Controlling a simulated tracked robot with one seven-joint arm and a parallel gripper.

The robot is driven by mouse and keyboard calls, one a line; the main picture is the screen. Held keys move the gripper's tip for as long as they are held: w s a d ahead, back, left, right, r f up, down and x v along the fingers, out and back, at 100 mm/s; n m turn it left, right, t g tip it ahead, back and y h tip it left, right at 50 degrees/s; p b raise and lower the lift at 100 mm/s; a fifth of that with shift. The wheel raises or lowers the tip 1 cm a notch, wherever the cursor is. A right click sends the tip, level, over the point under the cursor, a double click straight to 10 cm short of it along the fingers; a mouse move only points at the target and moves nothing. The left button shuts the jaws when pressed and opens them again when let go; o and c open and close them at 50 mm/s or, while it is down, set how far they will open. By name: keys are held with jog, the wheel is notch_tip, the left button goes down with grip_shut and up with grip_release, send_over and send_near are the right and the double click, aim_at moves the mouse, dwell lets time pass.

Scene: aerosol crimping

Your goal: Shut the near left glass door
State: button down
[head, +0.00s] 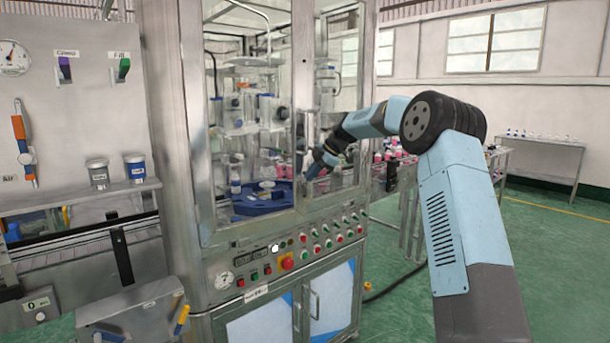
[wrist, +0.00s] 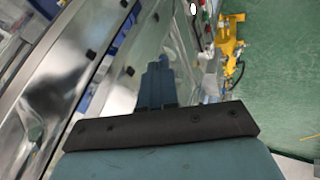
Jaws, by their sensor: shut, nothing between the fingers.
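The near left glass door (head: 240,118) is a clear pane in a steel frame on the front of the crimping machine. It looks about flush with the machine front, but I cannot tell whether it is fully shut. A second framed pane (head: 338,180) is to its right. My gripper (head: 311,172) is at the right edge of the near left door, by the steel post between the panes. In the wrist view my gripper (wrist: 158,66) is shut and empty, beside a steel frame and glass (wrist: 125,65). I cannot tell whether it touches them.
Below the glass is a control panel (head: 290,255) with several buttons and a red emergency stop (head: 287,262). A filling station (head: 75,120) stands at left. A conveyor with pink-bodied cans (head: 390,153) runs behind my arm. Green floor (head: 560,260) is free at right.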

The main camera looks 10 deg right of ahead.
jog(key=s+f+v, duration=0.1)
jog(key=s+v, duration=0.1)
jog(key=v, duration=0.9)
jog(key=w+d+f+m+t+h, duration=0.2)
jog(key=w+d+f+t+h, duration=0.15)
jog(key=f, duration=0.65)
jog(key=n+t+y, duration=0.3)
jog(key=t+y, duration=0.2)
jog(key=t, duration=0.4)
send_near(294, 197)
jog(key=x, duration=0.7)
jog(key=shift+s+a, duration=0.1)
